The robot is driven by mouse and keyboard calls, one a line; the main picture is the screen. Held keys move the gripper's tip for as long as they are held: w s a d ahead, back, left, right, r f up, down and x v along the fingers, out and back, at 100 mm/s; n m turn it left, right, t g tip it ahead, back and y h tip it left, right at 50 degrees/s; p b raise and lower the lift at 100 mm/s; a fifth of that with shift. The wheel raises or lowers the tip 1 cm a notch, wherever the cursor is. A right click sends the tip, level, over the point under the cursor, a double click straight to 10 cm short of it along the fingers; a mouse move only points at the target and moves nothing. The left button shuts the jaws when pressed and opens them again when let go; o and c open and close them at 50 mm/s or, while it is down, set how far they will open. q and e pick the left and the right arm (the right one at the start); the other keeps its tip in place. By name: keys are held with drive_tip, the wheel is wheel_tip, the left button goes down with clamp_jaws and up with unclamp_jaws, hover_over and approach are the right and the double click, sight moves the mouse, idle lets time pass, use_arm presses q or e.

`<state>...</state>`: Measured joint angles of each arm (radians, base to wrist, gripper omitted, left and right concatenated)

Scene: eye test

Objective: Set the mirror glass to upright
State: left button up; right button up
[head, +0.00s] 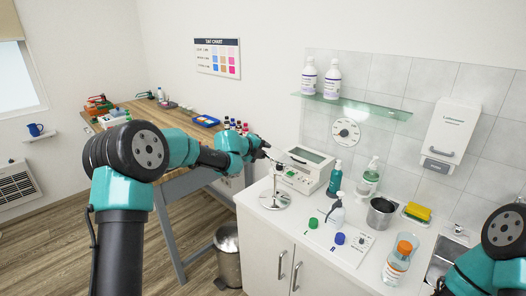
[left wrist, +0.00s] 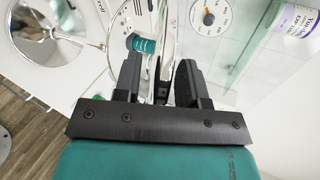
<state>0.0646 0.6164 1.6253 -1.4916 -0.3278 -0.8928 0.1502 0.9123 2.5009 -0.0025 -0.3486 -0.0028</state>
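The mirror stands on the white counter on a round shiny base (head: 275,200), with a thin post rising from it. Its glass (head: 279,158) is at the top of the post and looks tilted well over toward flat; the small view makes the exact angle unclear. My left gripper (head: 265,149) is at the glass's left edge. In the left wrist view its two dark fingers (left wrist: 158,82) are apart, with the thin curved rim (left wrist: 173,38) reaching between or just beyond them; contact cannot be told. My right gripper is out of sight; only its arm shows at lower right.
A white box with a window (head: 305,171) stands just behind the mirror. A glass shelf (head: 350,106) hangs above. A wooden bench (head: 170,119) is at left.

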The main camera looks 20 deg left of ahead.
use_arm(q)
drive_tip(key=v, duration=1.7)
drive_tip(key=shift+s, duration=0.15)
drive_tip(key=shift+c, duration=0.5)
